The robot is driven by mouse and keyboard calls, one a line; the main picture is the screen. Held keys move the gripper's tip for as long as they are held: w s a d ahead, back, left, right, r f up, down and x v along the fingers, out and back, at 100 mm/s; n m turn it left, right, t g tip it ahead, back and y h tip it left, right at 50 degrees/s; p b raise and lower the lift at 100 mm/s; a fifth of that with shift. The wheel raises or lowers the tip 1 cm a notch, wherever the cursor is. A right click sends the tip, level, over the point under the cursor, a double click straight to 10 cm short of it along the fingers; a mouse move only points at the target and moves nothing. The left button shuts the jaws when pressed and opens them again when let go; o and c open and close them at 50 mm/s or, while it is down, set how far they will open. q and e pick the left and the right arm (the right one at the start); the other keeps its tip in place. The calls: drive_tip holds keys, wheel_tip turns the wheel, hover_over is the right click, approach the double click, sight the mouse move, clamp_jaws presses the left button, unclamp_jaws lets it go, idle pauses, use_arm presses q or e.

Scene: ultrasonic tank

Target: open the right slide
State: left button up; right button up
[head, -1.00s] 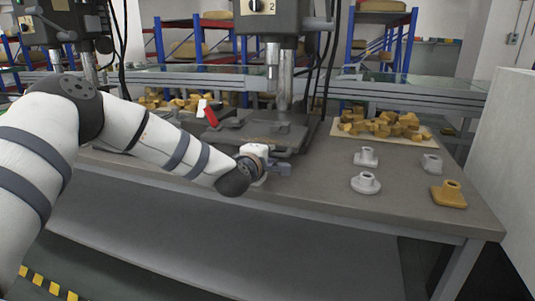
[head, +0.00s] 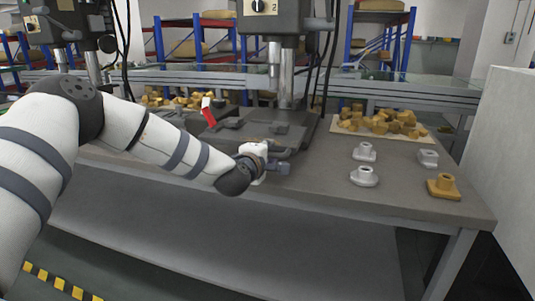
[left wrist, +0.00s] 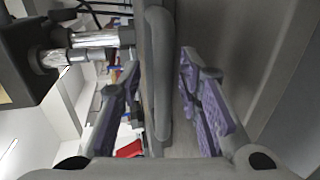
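No part in view can be surely told as the right slide. My left gripper (head: 282,168) is at the front edge of the workbench, in front of the drill press base (head: 280,128). In the left wrist view the left gripper (left wrist: 161,58) has its two purple-padded fingers apart. A long grey bar with rounded ends (left wrist: 158,100) runs between them, with a gap visible on the right side. Whether either finger touches it I cannot tell. The bar is hidden behind the gripper in the head view. My right gripper is not in view.
The grey workbench (head: 400,195) holds a white round flanged part (head: 364,177), a yellow flanged part (head: 443,187) and a board of yellow blocks (head: 385,122) to the right. A red-and-white item (head: 208,113) stands behind my forearm. A pale wall (head: 505,150) closes the right side.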

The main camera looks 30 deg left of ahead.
use_arm(q)
drive_tip(key=shift+s, duration=0.15)
drive_tip(key=v, duration=1.1)
drive_tip(key=shift+s, duration=0.35)
drive_tip(key=shift+d+r, duration=0.1)
drive_tip(key=s+d+f+m+g+h+p, duration=0.1)
drive_tip(key=s+d+f+m+g+h, duration=0.1)
drive_tip(key=s+d+f+m+g, duration=0.65)
drive_tip(key=s+d+f+m+t+h+p, duration=0.15)
drive_tip(key=s+f, duration=0.45)
drive_tip(key=f, duration=0.7)
drive_tip(key=s+f+m+g, duration=0.3)
drive_tip(key=s, duration=0.8)
drive_tip(key=s+f+m+g, duration=0.3)
drive_tip(key=s+m+g, duration=0.1)
drive_tip(key=s, duration=0.7)
drive_tip(key=s+d+f+m+g, duration=0.1)
drive_tip(key=s+f+m+g, duration=0.2)
drive_tip(key=s, duration=0.8)
drive_tip(key=shift+f+g+p, duration=0.2)
drive_tip(key=shift+g+p, duration=0.15)
drive_tip(key=shift+g, duration=0.05)
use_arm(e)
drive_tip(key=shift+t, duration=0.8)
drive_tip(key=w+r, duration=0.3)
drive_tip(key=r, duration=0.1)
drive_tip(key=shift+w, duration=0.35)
